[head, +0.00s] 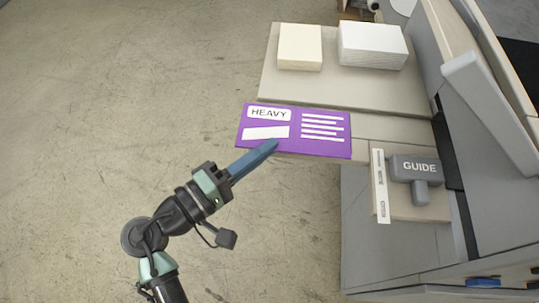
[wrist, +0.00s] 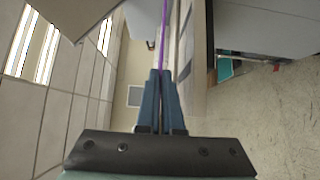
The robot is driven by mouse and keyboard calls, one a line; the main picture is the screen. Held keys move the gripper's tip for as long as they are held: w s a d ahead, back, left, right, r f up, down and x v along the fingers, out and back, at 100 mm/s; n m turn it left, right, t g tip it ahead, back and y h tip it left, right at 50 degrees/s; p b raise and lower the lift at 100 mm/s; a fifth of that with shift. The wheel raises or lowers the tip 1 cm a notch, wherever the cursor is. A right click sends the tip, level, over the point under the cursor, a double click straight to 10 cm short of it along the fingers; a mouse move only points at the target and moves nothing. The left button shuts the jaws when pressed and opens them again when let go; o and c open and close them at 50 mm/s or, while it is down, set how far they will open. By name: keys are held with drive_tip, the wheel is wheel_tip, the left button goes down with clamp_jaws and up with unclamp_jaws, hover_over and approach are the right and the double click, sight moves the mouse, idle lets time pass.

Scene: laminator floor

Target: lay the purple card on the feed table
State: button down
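The purple card (head: 317,145) has a white HEAVY label and white lines. In the head view it appears level over the left end of the beige feed table (head: 395,127) and hides part of it; its left part reaches out over the floor. My gripper (head: 274,146) is at the card's near edge with its blue fingers together. In the wrist view, the fingers (wrist: 160,75) are closed on the card (wrist: 164,32), which shows edge-on as a thin purple strip. I cannot tell how high the card is above the table.
A beige shelf (head: 300,88) behind holds a cream stack (head: 299,48) and a white paper stack (head: 372,46). A grey GUIDE block (head: 417,167) and a white scale strip (head: 380,190) are at the right, beside the grey machine (head: 490,100). The floor at left is clear.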

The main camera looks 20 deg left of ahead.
drive_tip(key=shift+f, duration=2.15)
drive_tip(key=shift+w+f, duration=0.1)
drive_tip(key=shift+f+b, duration=0.15)
drive_tip(key=shift+b, duration=0.2)
drive_tip(key=c, duration=1.1)
unclamp_jaws()
drive_tip(key=v, duration=0.6)
drive_tip(key=b+v, duration=0.1)
drive_tip(key=v, duration=0.5)
drive_tip(key=shift+d+r, duration=0.1)
drive_tip(key=shift+r, duration=0.15)
